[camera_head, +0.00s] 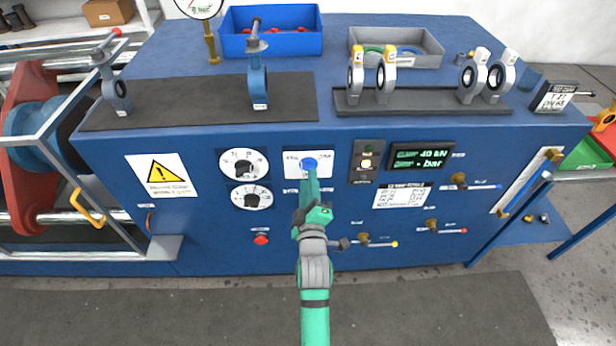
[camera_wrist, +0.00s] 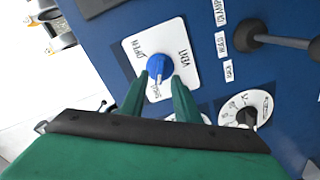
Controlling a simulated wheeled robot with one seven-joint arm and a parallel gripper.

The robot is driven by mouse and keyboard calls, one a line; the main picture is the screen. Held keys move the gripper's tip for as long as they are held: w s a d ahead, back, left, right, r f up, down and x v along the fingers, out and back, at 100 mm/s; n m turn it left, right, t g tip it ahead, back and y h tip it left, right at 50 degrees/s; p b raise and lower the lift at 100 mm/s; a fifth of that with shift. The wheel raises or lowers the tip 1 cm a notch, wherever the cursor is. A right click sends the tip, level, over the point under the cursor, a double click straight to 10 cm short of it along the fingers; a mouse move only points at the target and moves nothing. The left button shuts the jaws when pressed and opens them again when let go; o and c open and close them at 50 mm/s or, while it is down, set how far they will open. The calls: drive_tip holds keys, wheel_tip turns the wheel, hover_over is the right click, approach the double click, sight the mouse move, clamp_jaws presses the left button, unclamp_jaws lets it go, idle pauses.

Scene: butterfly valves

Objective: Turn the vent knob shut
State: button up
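The vent knob (camera_wrist: 159,67) is a small round blue knob on a white plate marked VENT, OPEN and a third word that looks like SHUT. In the head view the knob (camera_head: 309,163) sits on the upper front of the blue panel, just above my fingers. My gripper (camera_wrist: 160,80) points straight at it. Its two green fingers are apart, with their tips at either side of the knob's near edge. I see no clear contact. In the head view my gripper (camera_head: 311,185) covers the plate's lower part. The knob's pointer direction is too small to tell.
Two white dials (camera_head: 243,162) are left of the plate, with a red button (camera_head: 261,239) below. A switch box (camera_head: 366,162) and green display (camera_head: 421,156) are to the right. Several lever valves (camera_head: 459,181) project from the panel's right half. Butterfly valves (camera_head: 257,85) stand on top.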

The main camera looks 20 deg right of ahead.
drive_tip(key=v, duration=0.7)
drive_tip(key=shift+s, duration=0.3)
drive_tip(key=shift+a, duration=0.15)
drive_tip(key=s+a+f+m+y, duration=0.1)
drive_tip(key=s+a+f, duration=0.2)
drive_tip(key=s, duration=0.3)
drive_tip(key=s+a+f+m+g+y, duration=0.1)
drive_tip(key=s+a+f+m, duration=0.1)
drive_tip(key=s+a+f, duration=0.3)
drive_tip(key=s+a+f+m+y, duration=0.1)
drive_tip(key=s+a, duration=0.1)
drive_tip(key=s, duration=0.4)
drive_tip(key=s+a+m+y, duration=0.1)
drive_tip(key=s+a+m, duration=0.1)
drive_tip(key=s, duration=0.6)
drive_tip(key=s+a+m+g+y, duration=0.1)
drive_tip(key=s+a+m, duration=0.2)
drive_tip(key=s, duration=0.6)
drive_tip(key=shift+s+a+r, duration=0.2)
drive_tip(key=shift+a+r, duration=0.2)
drive_tip(key=shift+a, duration=0.3)
drive_tip(key=shift+o, duration=0.3)
